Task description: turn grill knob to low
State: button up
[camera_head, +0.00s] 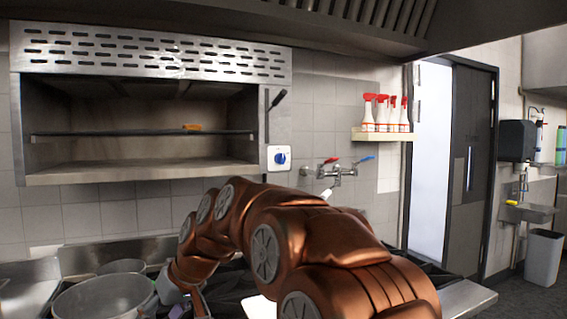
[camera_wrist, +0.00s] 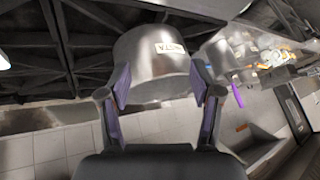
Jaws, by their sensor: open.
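The grill (camera_head: 150,100) is a steel wall unit with a slotted top and an open front, at the upper left of the head view. Its blue knob (camera_head: 281,158) sits on a white plate at the lower right side of the unit. The knob does not show in the wrist view. My gripper (camera_wrist: 162,88) is open and empty in the wrist view, with its two fingers apart in front of a steel pot (camera_wrist: 158,62). In the head view my arm reaches down to the left over the stove, well below and left of the knob.
A lever with a black handle (camera_head: 277,98) stands just above the knob. A wall tap (camera_head: 336,170) is to its right, and a shelf (camera_head: 384,135) holds several red-topped spray bottles. A large pot (camera_head: 103,300) stands at the lower left.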

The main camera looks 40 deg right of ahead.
jog(key=w+d+r+t, duration=0.4)
jog(key=w+d+r, duration=0.4)
jog(key=w+d, duration=0.25)
jog(key=t+h+b, duration=0.2)
jog(key=t+h, duration=0.6)
send_near(284, 159)
jog(key=w, duration=0.2)
jog(key=shift+m, duration=0.4)
jog(key=p+x, duration=0.1)
jog(key=x, duration=0.1)
jog(key=p+x, duration=0.3)
jog(key=x, duration=0.1)
jog(key=shift+w+d+r+p, duration=0.25)
jog(key=shift+r+p, duration=0.05)
jog(key=shift+r, duration=0.05)
jog(key=shift+w+d+f+p, duration=0.15)
jog(key=shift+w+f+p, duration=0.15)
jog(key=shift+w, duration=0.35)
